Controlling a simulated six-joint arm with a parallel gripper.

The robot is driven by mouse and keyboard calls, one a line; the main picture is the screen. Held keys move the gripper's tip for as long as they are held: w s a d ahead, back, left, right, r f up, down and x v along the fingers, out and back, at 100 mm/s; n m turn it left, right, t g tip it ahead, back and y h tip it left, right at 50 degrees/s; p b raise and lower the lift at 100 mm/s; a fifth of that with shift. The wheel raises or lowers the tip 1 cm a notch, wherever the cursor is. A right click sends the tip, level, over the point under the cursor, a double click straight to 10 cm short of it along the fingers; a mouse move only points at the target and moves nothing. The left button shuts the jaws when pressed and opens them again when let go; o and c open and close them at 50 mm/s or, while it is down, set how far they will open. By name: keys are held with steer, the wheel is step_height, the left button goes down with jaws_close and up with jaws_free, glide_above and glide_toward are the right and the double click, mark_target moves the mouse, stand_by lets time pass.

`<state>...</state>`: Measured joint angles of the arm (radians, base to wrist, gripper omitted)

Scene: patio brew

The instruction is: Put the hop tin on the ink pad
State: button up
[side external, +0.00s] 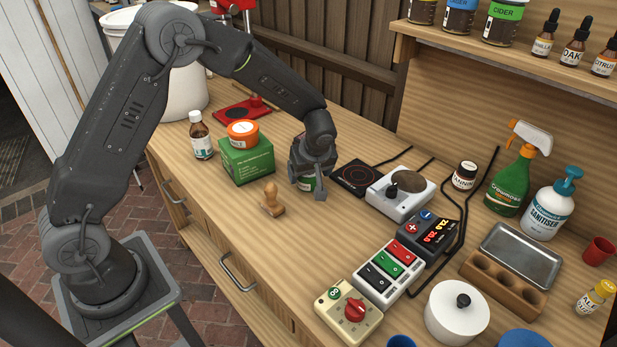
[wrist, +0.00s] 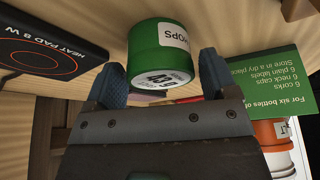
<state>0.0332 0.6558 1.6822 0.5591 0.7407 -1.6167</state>
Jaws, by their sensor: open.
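The hop tin (wrist: 160,45) is green with a white label and shows between my fingers in the wrist view. In the side view only a green part of the hop tin (side external: 308,184) shows under my gripper (side external: 309,186). In the wrist view my gripper (wrist: 162,78) is open, with one blue finger on each side of the tin; I cannot tell if either touches it. A purple edge (wrist: 148,98) shows behind the tin, mostly hidden by my gripper.
A wooden stamp (side external: 271,200) stands in front, and a black heat pad (side external: 357,176) lies right. A flat red item (side external: 232,113) is behind.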

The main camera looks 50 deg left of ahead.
steer(key=shift+w+a+f, duration=0.15)
steer(key=shift+a+f, duration=0.1)
steer(key=shift+f, duration=0.4)
steer(key=shift+c, duration=0.4)
steer(key=c, duration=0.7)
steer(key=shift+r, duration=0.15)
